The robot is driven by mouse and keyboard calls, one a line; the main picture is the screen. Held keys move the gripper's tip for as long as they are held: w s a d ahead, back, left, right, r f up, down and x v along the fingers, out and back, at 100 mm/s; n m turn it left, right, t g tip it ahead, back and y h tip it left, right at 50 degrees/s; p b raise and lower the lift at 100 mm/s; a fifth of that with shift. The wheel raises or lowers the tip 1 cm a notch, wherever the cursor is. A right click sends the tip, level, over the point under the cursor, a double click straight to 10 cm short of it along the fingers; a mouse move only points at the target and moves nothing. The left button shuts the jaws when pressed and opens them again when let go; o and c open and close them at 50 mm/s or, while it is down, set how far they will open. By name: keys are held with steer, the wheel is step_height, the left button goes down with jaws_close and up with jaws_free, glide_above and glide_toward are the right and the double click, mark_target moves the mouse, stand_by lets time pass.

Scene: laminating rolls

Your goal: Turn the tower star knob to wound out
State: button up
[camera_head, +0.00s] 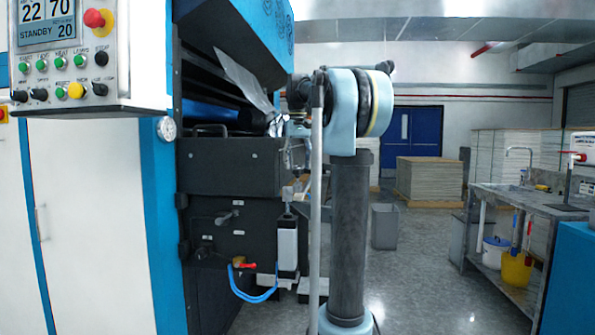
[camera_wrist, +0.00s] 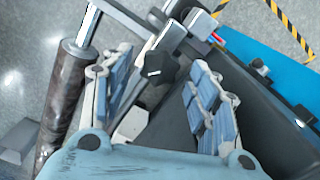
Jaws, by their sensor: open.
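The black star knob (camera_wrist: 159,68) shows in the wrist view with lobed edges and a small white mark on its face. It sits on a grey and silver metal fitting (camera_wrist: 172,36), probably the tower. My gripper (camera_wrist: 160,62) is open, with one blue-padded finger on the left of the knob and one on the right. Gaps show between knob and pads, and how deep the fingers reach is unclear. In the head view my gripper (camera_head: 294,155) hangs beside the dark machine block, above a grey-and-white upright unit (camera_head: 288,245). I cannot make out the knob clearly there.
The blue and white laminating machine (camera_head: 80,200) with its control panel (camera_head: 75,50) fills the left. A blue hose (camera_head: 250,293) and red-handled valve (camera_head: 243,264) lie low beside the unit. A sink bench (camera_head: 540,205) stands right.

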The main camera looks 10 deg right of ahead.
steer(key=shift+f, duration=1)
steer(key=c, duration=1.1)
steer(key=shift+o, duration=0.2)
